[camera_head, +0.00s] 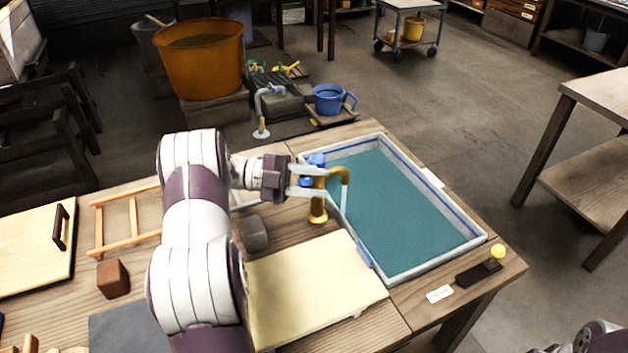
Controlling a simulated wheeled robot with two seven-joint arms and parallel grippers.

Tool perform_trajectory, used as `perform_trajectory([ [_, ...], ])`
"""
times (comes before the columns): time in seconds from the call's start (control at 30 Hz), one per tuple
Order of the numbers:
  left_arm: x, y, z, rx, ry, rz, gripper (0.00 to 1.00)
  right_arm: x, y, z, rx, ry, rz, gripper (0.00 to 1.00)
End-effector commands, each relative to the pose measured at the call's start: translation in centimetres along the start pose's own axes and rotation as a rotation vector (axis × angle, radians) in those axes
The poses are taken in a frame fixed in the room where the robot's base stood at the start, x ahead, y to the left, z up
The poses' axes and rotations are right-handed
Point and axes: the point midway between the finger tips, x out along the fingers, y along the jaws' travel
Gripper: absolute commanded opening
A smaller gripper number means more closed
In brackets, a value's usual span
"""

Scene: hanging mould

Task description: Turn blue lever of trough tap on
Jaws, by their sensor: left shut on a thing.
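The brass tap (318,209) stands on the bench at the left edge of the trough (462,253). Its curved spout (342,173) reaches over the trough, and a pale stream hangs below the spout's end. The blue lever (317,159) shows at the top of the tap, partly hidden by my fingers. My left gripper (313,181) comes in from the left and is shut on the blue lever. Its fingers hide part of the tap's body. My right gripper is out of view.
Blue-green liquid fills the trough. A pale board (312,287) lies in front of the tap, with a grey block (253,234) beside it. A black base with a yellow knob (497,251) and a white label (439,293) are at the right. A wooden frame (133,222) lies left.

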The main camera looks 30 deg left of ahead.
Motion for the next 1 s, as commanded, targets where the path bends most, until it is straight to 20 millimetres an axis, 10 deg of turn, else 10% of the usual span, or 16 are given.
perform_trajectory([
  [0.13, 0.0, 0.2, 0.1, -0.004, 0.000, 0.002, 0.00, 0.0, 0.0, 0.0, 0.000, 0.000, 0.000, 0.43],
  [0.17, 0.0, 0.2, 0.1, -0.004, 0.000, 0.002, 0.37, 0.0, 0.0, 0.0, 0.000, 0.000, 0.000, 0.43],
  [0.23, 0.0, 0.1, 0.1, -0.004, 0.000, 0.001, 0.58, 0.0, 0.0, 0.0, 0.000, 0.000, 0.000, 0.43],
  [0.63, -0.8, 0.1, 0.1, 0.000, -0.001, 0.001, 0.58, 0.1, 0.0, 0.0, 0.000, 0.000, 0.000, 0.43],
  [1.0, -8.8, 0.2, 0.2, -0.001, -0.003, -0.002, 0.58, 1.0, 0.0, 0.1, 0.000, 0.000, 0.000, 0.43],
])
